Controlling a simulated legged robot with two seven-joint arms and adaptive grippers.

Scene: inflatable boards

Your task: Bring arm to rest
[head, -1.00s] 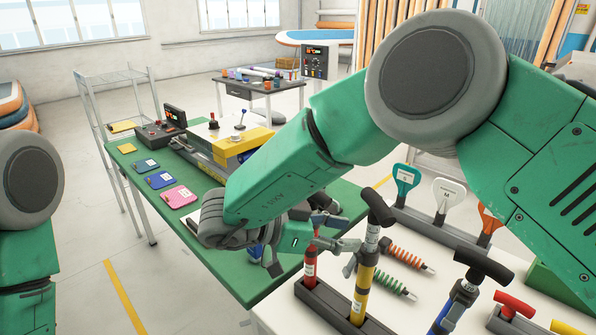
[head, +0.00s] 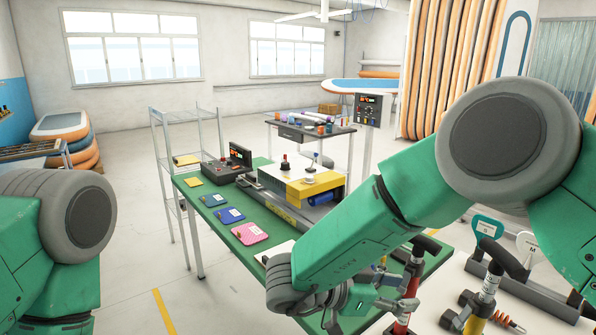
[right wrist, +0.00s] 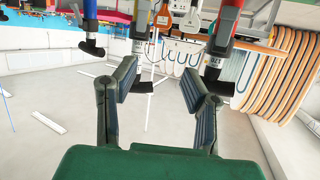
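My right arm (head: 350,235) reaches in from the right in the head view. Its gripper (head: 392,295) is low in the picture, in front of or beside the red pump (head: 407,300); whether they touch is unclear. In the right wrist view the fingers (right wrist: 161,86) stand apart with nothing clearly held between them. A black pump handle end shows behind the gap. A yellow pump (head: 482,303) with a black T-handle stands to the right in the head view. My left arm (head: 60,230) shows at the left edge; its gripper is out of view.
The white table (head: 455,277) holds pumps, a coil spring and paddle-shaped tools. A wire shelf (head: 190,170) stands behind. The floor at the left is open.

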